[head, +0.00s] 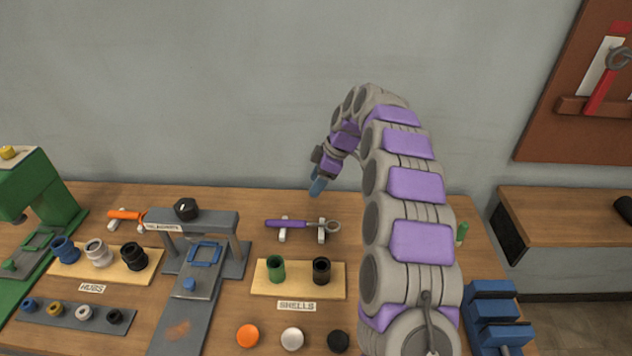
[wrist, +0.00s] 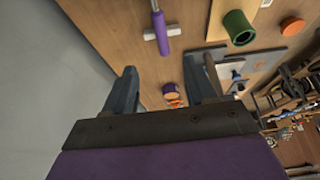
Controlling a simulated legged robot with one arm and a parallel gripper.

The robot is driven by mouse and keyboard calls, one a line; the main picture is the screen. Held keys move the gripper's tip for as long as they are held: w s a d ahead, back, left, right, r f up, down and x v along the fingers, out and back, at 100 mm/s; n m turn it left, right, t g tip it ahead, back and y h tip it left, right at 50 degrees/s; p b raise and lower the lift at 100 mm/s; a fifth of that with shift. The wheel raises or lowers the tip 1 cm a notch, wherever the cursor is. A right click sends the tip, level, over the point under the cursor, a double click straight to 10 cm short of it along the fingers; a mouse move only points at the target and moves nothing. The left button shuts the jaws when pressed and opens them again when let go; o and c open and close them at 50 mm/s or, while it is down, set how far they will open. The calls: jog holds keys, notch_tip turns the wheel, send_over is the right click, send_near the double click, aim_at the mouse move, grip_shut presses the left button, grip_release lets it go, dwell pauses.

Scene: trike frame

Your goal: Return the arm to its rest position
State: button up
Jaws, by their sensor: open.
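My arm, grey with purple panels, rises in the right half of the head view and curls over to the left at its top. My gripper (head: 318,187) hangs from the end, tilted down, above the back of the wooden workbench (head: 225,320). In the wrist view my gripper (wrist: 160,92) has its two blue-grey fingers spread wide with nothing between them. A purple-handled ring wrench (head: 288,223) lies on small white stands below my gripper; its handle also shows in the wrist view (wrist: 160,30).
A board (head: 298,293) labelled SHELLS holds a green and a black shell. A grey press-like station (head: 190,219), a HUBS board (head: 112,270) and a green machine (head: 45,200) stand to the left. Blue blocks (head: 495,310) sit at right. The air above the left bench is clear.

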jog(key=s+d+r+m+h, duration=0.1)
jog(key=s+d+r+m, duration=0.15)
jog(key=s, duration=0.55)
jog(key=s+d+r+m+g, duration=0.1)
jog(key=s+r+m, duration=0.2)
jog(key=s, duration=0.5)
jog(key=s+d+r+m+h, duration=0.1)
jog(key=s+d+r+m, duration=0.15)
jog(key=s, duration=0.45)
jog(key=s+d+f+m+h, duration=0.1)
jog(key=s+d+m, duration=0.2)
jog(key=s, duration=0.6)
jog(key=s+d+f+m+h, duration=0.1)
jog(key=s+d+f+m, duration=0.1)
jog(key=s, duration=0.7)
jog(key=s+d+f+m+g, duration=0.1)
jog(key=s+d+m, duration=0.2)
jog(key=s, duration=0.6)
jog(key=shift+d+f+m+h, duration=0.15)
jog(key=shift+d+m+h, duration=0.25)
jog(key=shift+m, duration=0.4)
